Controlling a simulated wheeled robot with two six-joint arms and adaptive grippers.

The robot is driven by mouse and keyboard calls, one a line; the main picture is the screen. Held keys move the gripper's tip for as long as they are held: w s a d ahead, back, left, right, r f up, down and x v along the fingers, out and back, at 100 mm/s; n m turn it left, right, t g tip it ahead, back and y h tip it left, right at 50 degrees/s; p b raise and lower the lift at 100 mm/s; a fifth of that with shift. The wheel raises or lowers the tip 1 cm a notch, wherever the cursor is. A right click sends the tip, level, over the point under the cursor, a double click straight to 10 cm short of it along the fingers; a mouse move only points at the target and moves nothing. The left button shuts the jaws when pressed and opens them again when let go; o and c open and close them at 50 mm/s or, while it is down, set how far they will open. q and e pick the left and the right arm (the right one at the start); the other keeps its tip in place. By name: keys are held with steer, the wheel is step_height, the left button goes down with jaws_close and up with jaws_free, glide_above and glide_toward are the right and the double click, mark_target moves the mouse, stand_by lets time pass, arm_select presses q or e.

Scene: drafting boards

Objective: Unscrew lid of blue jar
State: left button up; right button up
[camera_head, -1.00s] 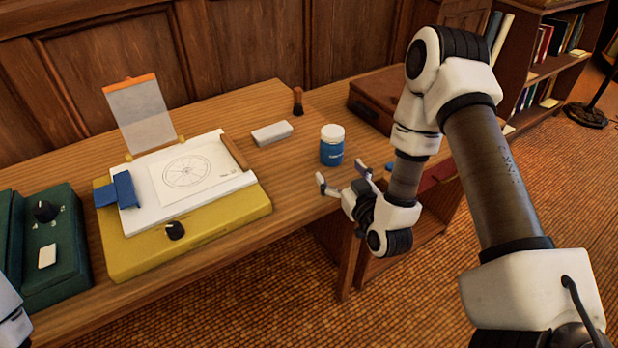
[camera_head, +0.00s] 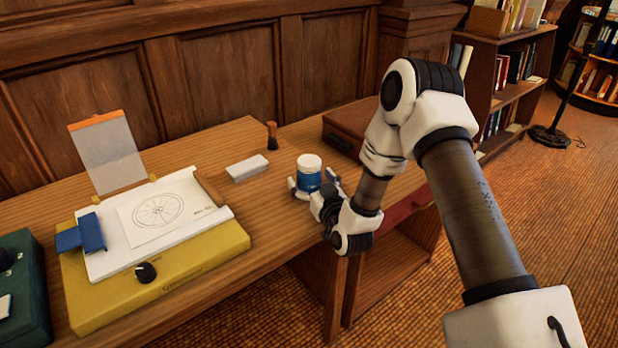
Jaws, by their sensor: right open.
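The blue jar (camera_head: 308,181) stands upright on the wooden desk, with its white lid (camera_head: 309,162) on top. My right gripper (camera_head: 309,186) is open at the jar's front, with its fingers low around the blue body, below the lid. One finger shows at the jar's left side and the other at its right. I cannot tell whether either finger touches the jar. My left gripper is out of view.
A white block (camera_head: 247,168) and a dark brush (camera_head: 272,136) stand left of and behind the jar. A brown box (camera_head: 345,130) is behind it to the right. A yellow drafting board (camera_head: 205,268) with a drawing lies left. Bare desk (camera_head: 265,215) separates board and jar.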

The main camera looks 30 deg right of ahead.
steer(key=c, duration=1.7)
steer(key=shift+s+r, duration=0.35)
steer(key=shift+r, duration=0.1)
steer(key=s+r+p, duration=0.2)
steer(key=s, duration=0.2)
steer(key=s+a+r+p, duration=0.1)
steer(key=s+r+p, duration=0.1)
steer(key=s+p, duration=0.1)
steer(key=s+a+r+p, duration=0.1)
steer(key=s+r+p, duration=0.1)
steer(key=s, duration=0.4)
steer(key=shift+a+r+p, duration=0.25)
steer(key=shift+r+p, duration=0.15)
steer(key=shift+r, duration=0.2)
steer(key=o, duration=0.9)
jaws_close()
